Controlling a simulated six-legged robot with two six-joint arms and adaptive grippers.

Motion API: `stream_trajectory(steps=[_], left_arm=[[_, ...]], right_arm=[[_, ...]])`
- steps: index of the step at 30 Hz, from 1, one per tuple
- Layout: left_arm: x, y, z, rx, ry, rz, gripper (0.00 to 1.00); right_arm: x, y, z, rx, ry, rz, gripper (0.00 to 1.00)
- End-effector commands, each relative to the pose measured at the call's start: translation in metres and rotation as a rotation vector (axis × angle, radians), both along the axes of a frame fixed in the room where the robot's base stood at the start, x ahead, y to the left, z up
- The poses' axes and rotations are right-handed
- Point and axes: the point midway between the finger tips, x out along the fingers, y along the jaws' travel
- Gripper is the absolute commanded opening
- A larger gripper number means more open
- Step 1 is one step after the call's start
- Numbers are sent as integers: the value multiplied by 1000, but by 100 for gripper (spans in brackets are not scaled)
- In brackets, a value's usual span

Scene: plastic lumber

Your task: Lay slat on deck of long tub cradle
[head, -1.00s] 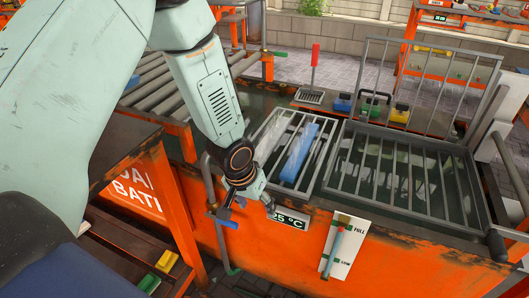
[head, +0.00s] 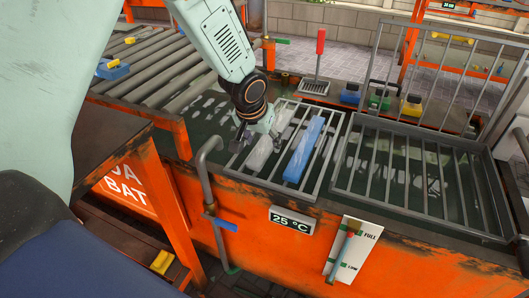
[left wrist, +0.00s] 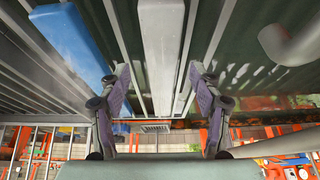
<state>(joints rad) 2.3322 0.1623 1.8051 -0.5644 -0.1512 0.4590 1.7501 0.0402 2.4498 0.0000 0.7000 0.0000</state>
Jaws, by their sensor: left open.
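A pale grey slat (head: 264,150) lies on the barred rack (head: 332,160) at the left of the tub; it also shows in the left wrist view (left wrist: 161,45). A blue slat (head: 305,150) lies to its right on the same rack, and at the upper left of the left wrist view (left wrist: 68,45). My left gripper (head: 258,138) is open over the pale slat. In the left wrist view its two fingers (left wrist: 158,92) stand either side of the pale slat's line, with gaps. A longer barred cradle (head: 395,199), with bare bars, is to the right. My right gripper is not in view.
The orange tub (head: 255,240) holds dark liquid under the bars. A grey pipe (head: 203,165) bends over its front left edge. An upright barred gate (head: 432,75) stands behind the long cradle. Small colored blocks (head: 380,98) sit on the back ledge. A roller conveyor (head: 165,75) is at left.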

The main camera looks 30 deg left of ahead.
Motion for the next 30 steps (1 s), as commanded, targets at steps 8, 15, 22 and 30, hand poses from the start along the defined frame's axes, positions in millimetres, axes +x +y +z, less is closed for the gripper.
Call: stream_trajectory(steps=[8,15,22,30], left_arm=[[11,2,-26,-2,-1,1,64],[13,3,-26,-1,-1,1,62],[13,3,-25,-2,-1,1,42],[13,3,-25,-2,-1,1,19]], right_arm=[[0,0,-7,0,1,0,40],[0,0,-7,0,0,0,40],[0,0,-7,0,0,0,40],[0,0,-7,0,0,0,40]])
